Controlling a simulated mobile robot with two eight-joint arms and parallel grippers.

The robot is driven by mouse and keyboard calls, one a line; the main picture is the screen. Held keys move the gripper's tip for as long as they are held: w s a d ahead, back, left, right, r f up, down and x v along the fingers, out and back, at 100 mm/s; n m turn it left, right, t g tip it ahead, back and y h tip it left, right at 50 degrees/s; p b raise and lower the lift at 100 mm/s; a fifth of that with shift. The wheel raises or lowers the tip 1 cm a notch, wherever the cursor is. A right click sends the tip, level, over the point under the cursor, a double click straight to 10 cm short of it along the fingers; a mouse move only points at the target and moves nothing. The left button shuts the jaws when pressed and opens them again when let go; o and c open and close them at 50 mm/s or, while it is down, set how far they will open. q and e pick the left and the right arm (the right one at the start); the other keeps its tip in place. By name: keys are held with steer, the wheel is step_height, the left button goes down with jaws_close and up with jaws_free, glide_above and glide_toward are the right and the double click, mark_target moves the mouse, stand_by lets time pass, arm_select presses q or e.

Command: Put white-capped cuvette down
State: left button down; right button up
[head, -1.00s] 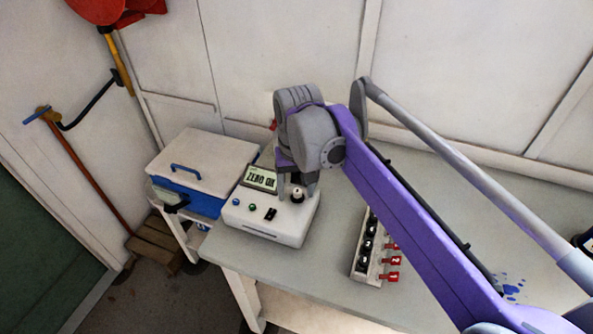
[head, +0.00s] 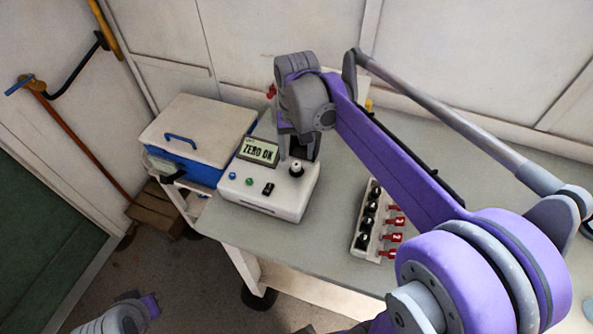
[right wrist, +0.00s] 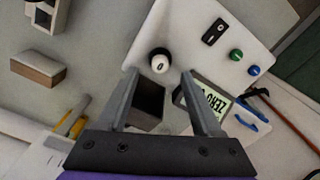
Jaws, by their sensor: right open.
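The white-capped cuvette (head: 296,168) stands in the top of the white meter (head: 270,196), at its right side. Only its white cap and a black ring around it show; the body is hidden. In the right wrist view the cap (right wrist: 159,64) bears a "0" and lies just beyond my open fingertips. My right gripper (head: 299,157) is open and empty, behind and above the cap. Its two fingers (right wrist: 159,74) show apart, with clear space around the cap. A grey and purple end of my left arm shows at the lower left edge; its jaws are not clear.
The meter's display (head: 258,151) appears to read "ZERO OK". A dark open box-like part (right wrist: 148,100) lies between my right fingers in the wrist view. A rack (head: 361,246) of black-capped cuvettes with red tags stands right. A blue-and-white cooler (head: 198,137) is left.

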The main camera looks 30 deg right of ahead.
mark_target(296, 164)
step_height(296, 164, down, 4)
steer(key=shift+r, duration=0.25)
jaws_close()
stand_by(0.3)
